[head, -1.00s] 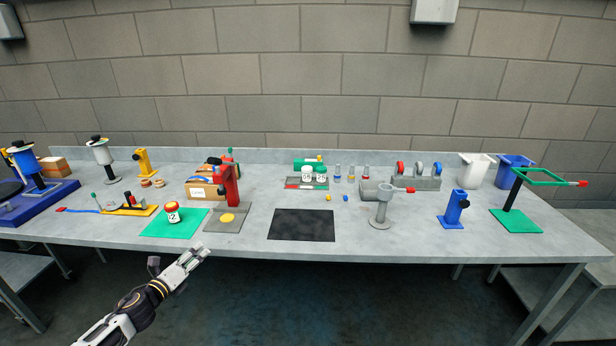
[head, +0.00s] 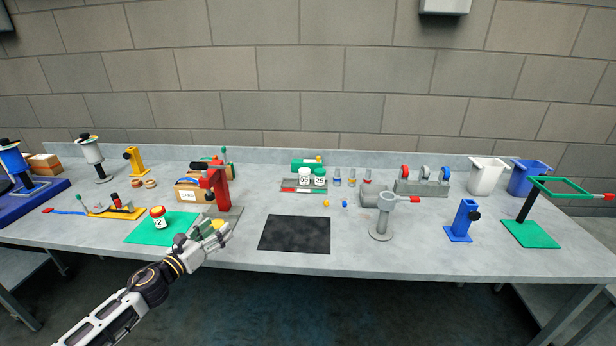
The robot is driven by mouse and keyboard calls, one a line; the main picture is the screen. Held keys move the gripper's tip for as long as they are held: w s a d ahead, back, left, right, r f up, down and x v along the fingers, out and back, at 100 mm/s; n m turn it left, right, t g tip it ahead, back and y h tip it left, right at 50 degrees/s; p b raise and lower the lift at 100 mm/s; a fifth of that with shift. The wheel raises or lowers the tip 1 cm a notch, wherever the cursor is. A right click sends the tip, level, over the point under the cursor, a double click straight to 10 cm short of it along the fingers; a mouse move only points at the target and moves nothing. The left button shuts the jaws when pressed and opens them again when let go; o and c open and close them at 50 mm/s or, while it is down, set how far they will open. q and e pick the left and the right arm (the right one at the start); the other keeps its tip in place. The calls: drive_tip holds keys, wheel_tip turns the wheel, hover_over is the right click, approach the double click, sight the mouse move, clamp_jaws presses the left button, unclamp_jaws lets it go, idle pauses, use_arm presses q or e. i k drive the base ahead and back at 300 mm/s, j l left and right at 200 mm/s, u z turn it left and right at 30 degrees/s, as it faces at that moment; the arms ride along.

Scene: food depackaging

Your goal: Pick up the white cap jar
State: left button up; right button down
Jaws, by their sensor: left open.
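The white cap jar (head: 305,178) stands upright in a shallow grey tray (head: 290,186) at the back middle of the table. A green-capped jar (head: 320,178) stands close on its right. My left gripper (head: 222,230) is open and empty over the front of the grey plate with the red press, well in front and to the left of the jar. It partly hides that plate and its yellow disc. My right gripper is out of view.
A red press (head: 218,188) stands between my left gripper and the back of the table. A red-capped jar (head: 158,218) is on a green mat (head: 136,237). A black mat (head: 294,234) lies clear in the middle. A grey stand (head: 381,220) is right of it.

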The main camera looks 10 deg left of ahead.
sight(304, 181)
drive_tip(key=i+l, duration=0.25)
drive_tip(key=i, duration=0.25)
drive_tip(key=i+l, duration=0.25)
drive_tip(key=i, duration=0.25)
drive_tip(key=i+l, duration=0.25)
drive_tip(key=i, duration=0.25)
